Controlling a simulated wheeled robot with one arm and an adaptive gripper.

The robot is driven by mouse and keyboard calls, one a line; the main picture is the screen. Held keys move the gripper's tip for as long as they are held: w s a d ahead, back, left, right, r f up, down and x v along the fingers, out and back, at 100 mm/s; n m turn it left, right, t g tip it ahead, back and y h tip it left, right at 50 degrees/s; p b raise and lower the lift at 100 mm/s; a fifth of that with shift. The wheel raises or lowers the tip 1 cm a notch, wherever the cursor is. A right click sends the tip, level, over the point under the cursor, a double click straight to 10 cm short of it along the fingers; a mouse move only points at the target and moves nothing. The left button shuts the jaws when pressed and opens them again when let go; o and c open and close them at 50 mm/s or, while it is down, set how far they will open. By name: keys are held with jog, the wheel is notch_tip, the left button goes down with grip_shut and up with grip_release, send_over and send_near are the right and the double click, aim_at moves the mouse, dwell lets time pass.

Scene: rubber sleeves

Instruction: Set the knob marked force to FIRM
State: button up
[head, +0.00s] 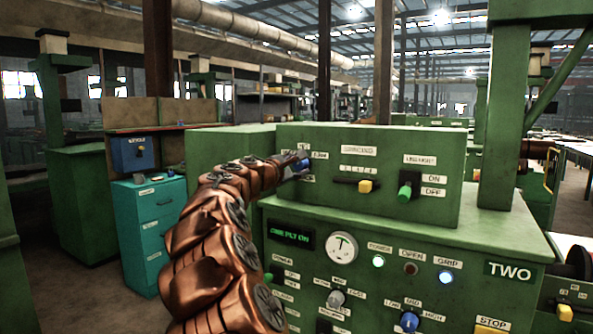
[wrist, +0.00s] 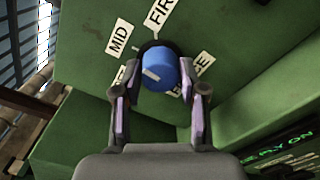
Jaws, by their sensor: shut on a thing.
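The force knob is a round blue knob (wrist: 160,70) with a white mark on its face, on a green panel. In the wrist view it sits between the two fingers of my gripper (wrist: 159,80), which is shut on it. A MID label (wrist: 118,36) and a FIRM label (wrist: 161,12), cut off by the picture's top edge, lie above the knob. The FORCE label (wrist: 188,84) is partly hidden by the right finger. I cannot tell surely which label the mark points at. In the head view my gripper (head: 298,165) reaches the panel's left part and mostly hides the knob.
Right of the knob are a yellow-ended slider (head: 365,186) and a green switch (head: 405,190) with ON and OFF labels. Below are a gauge (head: 342,247), lamps and more knobs, including another blue knob (head: 409,321). A teal cabinet (head: 150,232) stands at left.

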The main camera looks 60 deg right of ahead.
jog(key=m+b, duration=0.1)
jog(key=b, duration=0.1)
jog(key=m+b, duration=0.2)
jog(key=shift+f, duration=0.4)
jog(key=m+b, duration=0.4)
jog(key=shift+r+m+b, duration=0.15)
jog(key=shift+m+b, duration=0.2)
jog(key=shift+m, duration=0.05)
jog(key=shift+r+m+b, duration=0.1)
jog(key=shift+m+b, duration=0.4)
jog(key=shift+m, duration=0.1)
jog(key=o, duration=1.1)
jog(key=shift+r, duration=0.1)
jog(key=shift+o, duration=0.2)
jog(key=shift+a+r, duration=0.15)
jog(key=shift+a, duration=0.4)
jog(key=a, duration=1)
jog(key=shift+s+a, duration=0.25)
jog(key=shift+a, duration=0.15)
